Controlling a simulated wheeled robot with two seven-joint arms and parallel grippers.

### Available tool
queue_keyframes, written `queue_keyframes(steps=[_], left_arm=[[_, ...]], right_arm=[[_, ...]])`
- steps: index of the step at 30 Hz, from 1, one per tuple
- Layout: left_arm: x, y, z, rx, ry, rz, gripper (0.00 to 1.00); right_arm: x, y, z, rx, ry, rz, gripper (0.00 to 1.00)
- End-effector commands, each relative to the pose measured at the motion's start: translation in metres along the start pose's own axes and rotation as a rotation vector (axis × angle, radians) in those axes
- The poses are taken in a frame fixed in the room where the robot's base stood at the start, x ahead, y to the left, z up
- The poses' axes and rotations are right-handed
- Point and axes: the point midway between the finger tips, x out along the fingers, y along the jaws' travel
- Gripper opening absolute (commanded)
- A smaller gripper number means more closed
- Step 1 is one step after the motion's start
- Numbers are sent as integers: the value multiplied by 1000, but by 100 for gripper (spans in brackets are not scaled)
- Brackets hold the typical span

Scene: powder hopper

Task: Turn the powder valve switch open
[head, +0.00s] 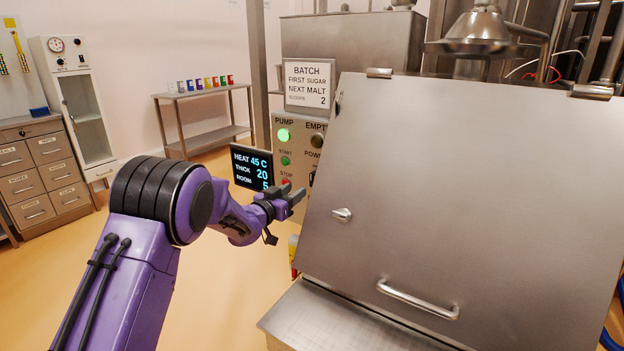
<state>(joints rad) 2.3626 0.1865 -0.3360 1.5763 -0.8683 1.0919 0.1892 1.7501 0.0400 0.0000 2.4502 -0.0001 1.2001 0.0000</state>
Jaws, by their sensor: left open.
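The control panel (300,148) stands behind and left of a large steel lid. Its right part is hidden by the lid. A partly cut-off label starting "POW" (314,153) is on the panel, with a small dark part (312,176) below it that looks like the powder switch. Its setting cannot be told. My left gripper (293,193) is open and empty, in front of the panel's lower part, close to the red stop button (286,183). Whether it touches the panel cannot be told. My right gripper is not in view.
The steel lid (450,200) with a handle (418,299) and a latch (342,214) fills the right side. A lit green pump lamp (284,135) and a batch sign (308,84) are above. Floor at left is free.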

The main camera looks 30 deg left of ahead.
Motion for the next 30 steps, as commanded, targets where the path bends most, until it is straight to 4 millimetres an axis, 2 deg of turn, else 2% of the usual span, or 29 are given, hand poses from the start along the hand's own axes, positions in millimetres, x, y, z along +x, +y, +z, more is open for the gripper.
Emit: queue_keyframes(steps=[6, 12, 16, 24, 28, 30], left_arm=[[50, 0, 0, 1, 1, 1, 43], [80, 0, 0, 0, 0, 1, 43], [88, 0, 0, -1, 0, 0, 43], [90, 0, 0, -2, 1, 0, 43], [90, 0, 0, -2, 1, 0, 0], [89, 0, 0, -2, 1, 0, 0]], right_arm=[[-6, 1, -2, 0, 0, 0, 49], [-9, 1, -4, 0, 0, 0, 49], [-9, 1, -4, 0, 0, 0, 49], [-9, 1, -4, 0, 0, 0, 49], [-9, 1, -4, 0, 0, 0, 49], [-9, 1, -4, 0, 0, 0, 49]])
